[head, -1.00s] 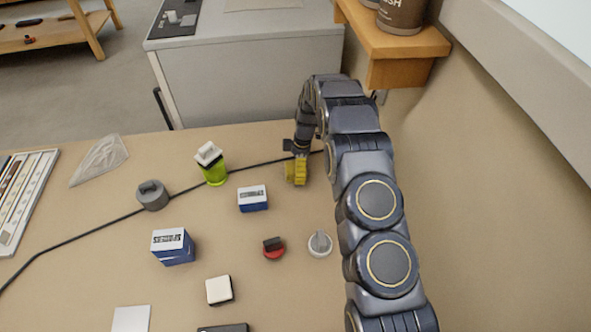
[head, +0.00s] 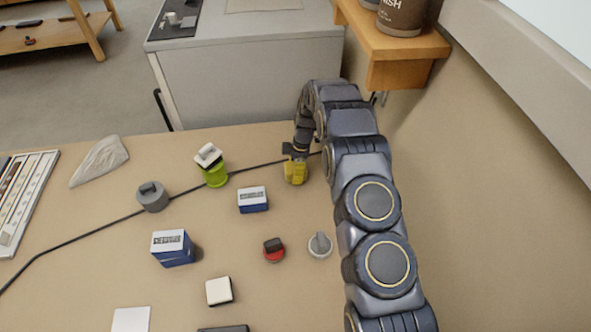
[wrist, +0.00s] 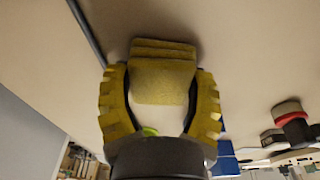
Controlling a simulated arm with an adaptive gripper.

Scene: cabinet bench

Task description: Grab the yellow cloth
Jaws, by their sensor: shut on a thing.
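The yellow cloth (wrist: 163,82) is a folded, layered pad. It shows in the wrist view between the two yellow ridged fingers of my gripper (wrist: 160,73). My gripper is shut on it, with one finger on either side. In the head view my gripper (head: 295,173) points down at the bench's far right part, beside the black cable. There the yellow of the fingers and of the cloth cannot be told apart well. Whether the cloth touches the bench is unclear.
A blue-and-white box (head: 253,200) and a green cup-like item (head: 215,175) with a white block on top stand left of my gripper. A grey knob (head: 152,196), a red-based knob (head: 274,252) and a grey-white dial (head: 320,245) are nearby. A wooden shelf (head: 400,45) juts out at upper right.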

